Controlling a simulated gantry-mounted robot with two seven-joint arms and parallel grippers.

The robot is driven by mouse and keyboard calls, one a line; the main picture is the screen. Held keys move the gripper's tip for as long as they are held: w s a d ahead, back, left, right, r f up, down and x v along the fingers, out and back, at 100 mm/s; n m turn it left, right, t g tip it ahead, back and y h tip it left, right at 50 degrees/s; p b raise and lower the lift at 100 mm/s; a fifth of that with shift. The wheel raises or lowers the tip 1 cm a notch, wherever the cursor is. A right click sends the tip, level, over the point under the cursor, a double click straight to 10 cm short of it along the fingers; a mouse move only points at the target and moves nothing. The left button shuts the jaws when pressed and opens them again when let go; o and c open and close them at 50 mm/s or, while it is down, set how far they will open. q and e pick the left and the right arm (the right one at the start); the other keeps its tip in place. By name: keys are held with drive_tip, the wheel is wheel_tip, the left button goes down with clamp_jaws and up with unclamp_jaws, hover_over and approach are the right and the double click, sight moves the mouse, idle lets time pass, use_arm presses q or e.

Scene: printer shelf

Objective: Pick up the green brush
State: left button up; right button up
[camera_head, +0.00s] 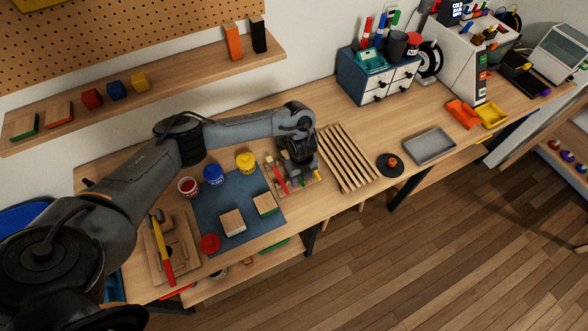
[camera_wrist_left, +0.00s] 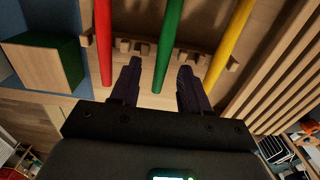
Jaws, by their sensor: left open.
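In the left wrist view the green brush (camera_wrist_left: 169,42) shows as a long green handle between a red brush (camera_wrist_left: 103,45) on its left and a yellow brush (camera_wrist_left: 232,42) on its right. My left gripper (camera_wrist_left: 158,72) is open, with its two fingers apart on either side of the green handle; I cannot tell whether they touch it. In the head view my left gripper (camera_head: 301,168) is over the wooden brush rack (camera_head: 270,171) and hides the green brush. The red brush (camera_head: 276,178) shows beside it. My right gripper is not in view.
A blue mat (camera_head: 240,190) with wood blocks (camera_head: 232,222) and paint cans (camera_head: 213,174) lies left of the rack. A slatted wooden rack (camera_head: 347,158) stands close on the right. A black disc (camera_head: 390,165) and grey tray (camera_head: 430,146) lie beyond.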

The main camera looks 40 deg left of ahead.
use_arm(q)
clamp_jaws()
drive_tip(key=shift+r, duration=0.15)
idle(0.4)
drive_tip(key=shift+r, duration=0.55)
drive_tip(key=r, duration=0.2)
drive_tip(key=d+r+p, duration=0.1)
drive_tip(key=r, duration=0.1)
drive_tip(key=shift+d, duration=0.1)
drive_tip(key=s+d+r+p, duration=0.1)
drive_tip(key=d+r+p, duration=0.2)
drive_tip(key=d, duration=0.7)
drive_tip(key=shift+s+d+r, duration=0.15)
drive_tip(key=shift+s+r, duration=0.1)
drive_tip(key=shift+r, duration=1.1)
